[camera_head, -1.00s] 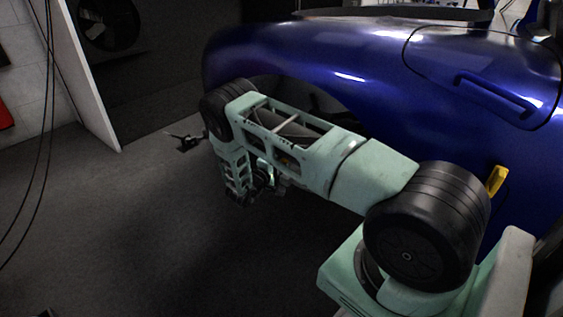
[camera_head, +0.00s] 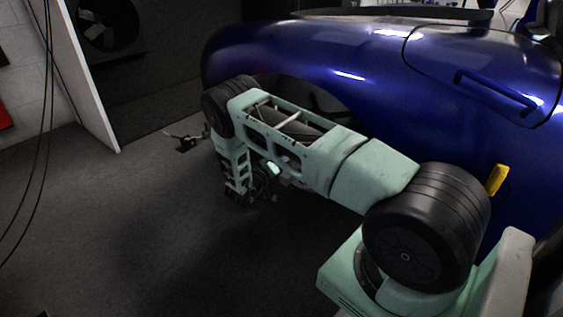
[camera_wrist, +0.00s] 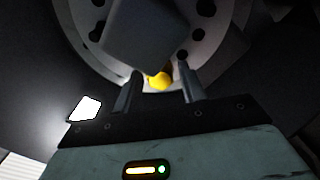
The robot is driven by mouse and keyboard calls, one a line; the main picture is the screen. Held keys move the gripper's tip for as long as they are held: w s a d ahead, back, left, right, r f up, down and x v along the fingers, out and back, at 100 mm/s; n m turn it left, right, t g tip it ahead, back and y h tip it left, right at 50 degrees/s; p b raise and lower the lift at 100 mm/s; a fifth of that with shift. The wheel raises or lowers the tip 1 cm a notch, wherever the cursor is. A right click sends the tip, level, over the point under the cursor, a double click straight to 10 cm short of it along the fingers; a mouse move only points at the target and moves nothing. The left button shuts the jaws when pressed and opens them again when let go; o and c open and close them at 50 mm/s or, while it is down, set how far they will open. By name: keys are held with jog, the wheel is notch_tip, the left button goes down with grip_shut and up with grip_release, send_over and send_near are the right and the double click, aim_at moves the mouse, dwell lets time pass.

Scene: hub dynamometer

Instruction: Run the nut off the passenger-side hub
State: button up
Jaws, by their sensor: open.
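In the wrist view a pale round hub (camera_wrist: 210,22) with a ring of dark holes fills the upper part. A yellow rounded piece (camera_wrist: 159,80), perhaps the nut, shows low on it, between my two fingers. A dark grey block (camera_wrist: 150,32) stands in front of the hub and hides its middle. My gripper (camera_wrist: 160,66) is open, its fingers pointing at the hub on either side of the yellow piece. I cannot tell whether they touch it. In the head view my arm hides the hub.
The blue car body (camera_head: 330,58) stands close behind and right of my arm, with its dark wheel arch around the arm's far end. A yellow piece (camera_head: 497,180) sticks out beside the car. A small dark stand (camera_head: 185,140) is on the floor. The floor (camera_head: 110,220) at left is clear.

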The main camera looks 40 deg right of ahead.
jog(key=m+b, duration=0.1)
jog(key=m, duration=1.1)
jog(key=shift+m, duration=0.3)
jog(key=shift+s, duration=0.1)
grip_shut()
jog(key=a+n+p, duration=0.2)
jog(key=a+n, duration=0.4)
jog(key=n, duration=0.9)
jog(key=shift+s+n, duration=0.4)
dwell(0.7)
dwell(0.4)
